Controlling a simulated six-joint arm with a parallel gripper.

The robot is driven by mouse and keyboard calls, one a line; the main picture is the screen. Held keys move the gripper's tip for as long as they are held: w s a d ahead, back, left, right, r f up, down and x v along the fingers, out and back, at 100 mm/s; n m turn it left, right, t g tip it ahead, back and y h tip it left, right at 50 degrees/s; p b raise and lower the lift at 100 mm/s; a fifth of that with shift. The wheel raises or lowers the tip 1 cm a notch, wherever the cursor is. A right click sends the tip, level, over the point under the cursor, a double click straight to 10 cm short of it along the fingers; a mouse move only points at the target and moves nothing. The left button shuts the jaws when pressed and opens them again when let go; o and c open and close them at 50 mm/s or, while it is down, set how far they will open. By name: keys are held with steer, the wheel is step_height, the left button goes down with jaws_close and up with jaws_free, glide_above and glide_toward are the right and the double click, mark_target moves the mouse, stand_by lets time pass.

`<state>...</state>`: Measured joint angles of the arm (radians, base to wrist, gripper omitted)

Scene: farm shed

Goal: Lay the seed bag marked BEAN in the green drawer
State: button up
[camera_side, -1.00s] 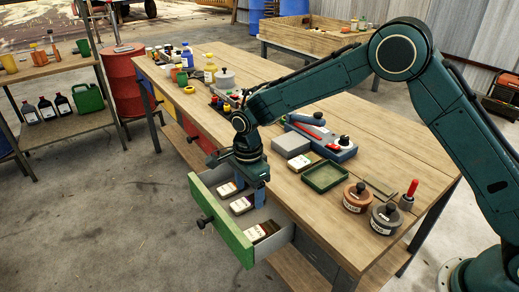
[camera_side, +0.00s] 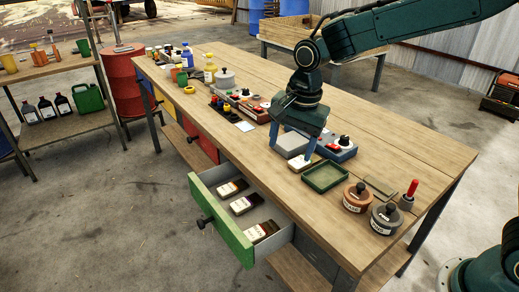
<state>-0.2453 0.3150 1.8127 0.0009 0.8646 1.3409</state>
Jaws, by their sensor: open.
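The green drawer (camera_side: 234,241) is pulled out from the front of the bench. Several small dark-and-white bags lie flat in it: one at the back (camera_side: 232,187), one in the middle (camera_side: 243,204) and one toward the front (camera_side: 262,232). Their lettering is too small for me to read, so I cannot tell which is BEAN. My gripper (camera_side: 292,149) is open over the bench top behind the drawer, pointing down. Its fingers are on either side of a pale grey box (camera_side: 292,142); I cannot tell whether they touch it. A small whitish packet (camera_side: 299,163) lies just in front.
A blue device (camera_side: 341,149) lies behind. Bottles and small items crowd the left end. Bench top between tray and front edge is clear.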

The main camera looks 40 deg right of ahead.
steer(key=s+d+r+n+t, duration=0.2)
steer(key=s+d+r+n, duration=0.45)
steer(key=s+r, duration=0.4)
steer(key=s+d+f+n+t, duration=0.1)
steer(key=s+d+n, duration=0.1)
steer(key=s, duration=0.5)
steer(key=s+d+f+n, duration=0.1)
steer(key=s+n, duration=0.3)
steer(key=s, duration=0.4)
steer(key=shift+s+d+t, duration=0.3)
steer(key=shift+d+t, duration=0.1)
steer(key=shift+d, duration=0.35)
